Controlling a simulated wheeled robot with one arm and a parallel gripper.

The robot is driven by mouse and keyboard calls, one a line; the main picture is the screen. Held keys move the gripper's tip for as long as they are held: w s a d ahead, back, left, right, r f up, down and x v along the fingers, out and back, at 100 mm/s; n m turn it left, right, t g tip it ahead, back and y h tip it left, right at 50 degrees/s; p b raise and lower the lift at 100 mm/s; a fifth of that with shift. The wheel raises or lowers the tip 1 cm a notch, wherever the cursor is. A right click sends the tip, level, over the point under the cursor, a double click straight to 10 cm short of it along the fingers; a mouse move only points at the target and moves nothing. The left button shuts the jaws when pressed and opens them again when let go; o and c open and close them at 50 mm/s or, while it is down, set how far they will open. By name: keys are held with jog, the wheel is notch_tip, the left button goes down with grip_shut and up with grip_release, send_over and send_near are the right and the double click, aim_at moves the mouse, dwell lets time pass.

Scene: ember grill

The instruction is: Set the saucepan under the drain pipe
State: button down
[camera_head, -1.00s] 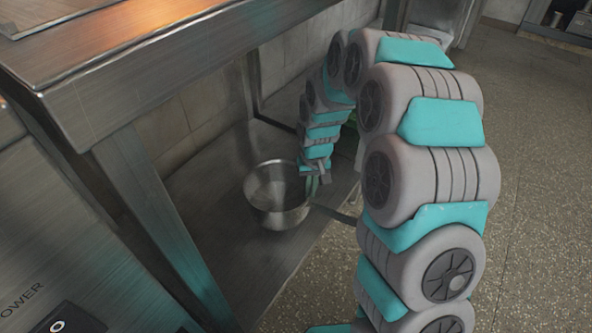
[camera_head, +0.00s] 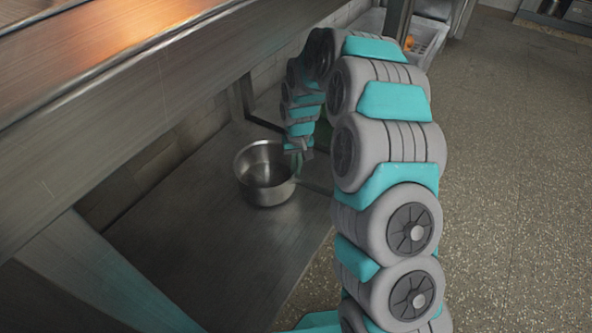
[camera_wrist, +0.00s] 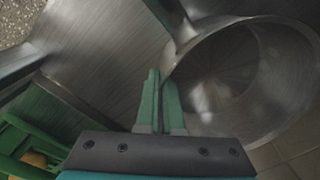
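The saucepan (camera_head: 262,188) is a round steel pot on or just above the low metal shelf (camera_head: 215,245) under the counter; I cannot tell which. It is upright or nearly so, and its handle points right, partly behind my arm. My gripper (camera_head: 297,153) is at the pan's right rim. In the wrist view, the green fingers of my gripper (camera_wrist: 160,88) are close together at the near wall of the saucepan (camera_wrist: 245,75), seemingly pinching its rim. The pan looks empty. I do not see a drain pipe in either view.
The counter (camera_head: 150,90) overhangs the shelf, with metal legs at its corners. A green crate (camera_wrist: 30,145) stands beside my gripper in the wrist view. A pale basket (camera_head: 428,38) is at the back. The shelf left of the pan is bare; open floor (camera_head: 510,180) lies right.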

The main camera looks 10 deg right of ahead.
jog(key=shift+f, duration=0.85)
jog(key=c, duration=1.1)
grip_release()
jog(key=shift+o, duration=0.2)
jog(key=shift+r, duration=0.1)
notch_tip(320, 180, up, 8)
jog(key=shift+d+f+p, duration=0.15)
jog(key=shift+f+p, duration=0.1)
jog(key=shift+p, duration=0.05)
jog(key=shift+s, duration=0.15)
